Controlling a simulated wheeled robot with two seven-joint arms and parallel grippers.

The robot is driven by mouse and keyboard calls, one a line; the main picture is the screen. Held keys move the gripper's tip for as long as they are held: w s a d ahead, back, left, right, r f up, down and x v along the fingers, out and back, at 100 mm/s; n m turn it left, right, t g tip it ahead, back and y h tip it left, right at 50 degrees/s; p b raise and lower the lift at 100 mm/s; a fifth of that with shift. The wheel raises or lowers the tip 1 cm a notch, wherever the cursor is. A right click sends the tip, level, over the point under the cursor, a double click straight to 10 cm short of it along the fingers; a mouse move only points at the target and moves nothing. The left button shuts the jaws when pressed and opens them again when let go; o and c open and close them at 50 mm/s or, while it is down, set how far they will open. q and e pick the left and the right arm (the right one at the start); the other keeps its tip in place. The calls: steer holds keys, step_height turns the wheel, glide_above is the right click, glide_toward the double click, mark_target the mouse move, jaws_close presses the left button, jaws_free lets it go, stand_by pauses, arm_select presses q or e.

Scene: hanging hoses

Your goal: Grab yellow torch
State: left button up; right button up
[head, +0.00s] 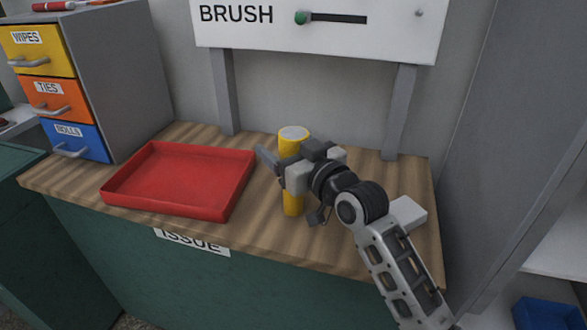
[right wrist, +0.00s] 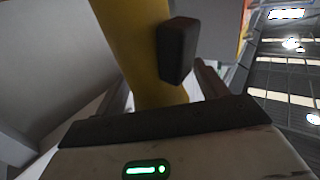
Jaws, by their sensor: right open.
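The yellow torch (head: 293,203) stands upright on the wooden counter, to the right of the red tray. Its pale round top shows, and my right gripper hides part of its middle. My right gripper (head: 283,174) is open at the torch's upper half, level with its body. In the right wrist view the yellow torch (right wrist: 130,45) rises between the open fingers, with a dark block in front of its right side. I cannot tell whether either finger touches it. My left gripper is not in view.
The empty red tray (head: 180,178) lies on the wooden counter (head: 270,234) left of the torch. A drawer cabinet (head: 120,75) stands at the left. Behind the torch, a BRUSH board (head: 330,42) stands on two grey posts. A grey panel rises at the right.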

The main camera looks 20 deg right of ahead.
steer(key=c, duration=1.2)
steer(key=shift+o, duration=0.2)
steer(key=shift+r, duration=0.1)
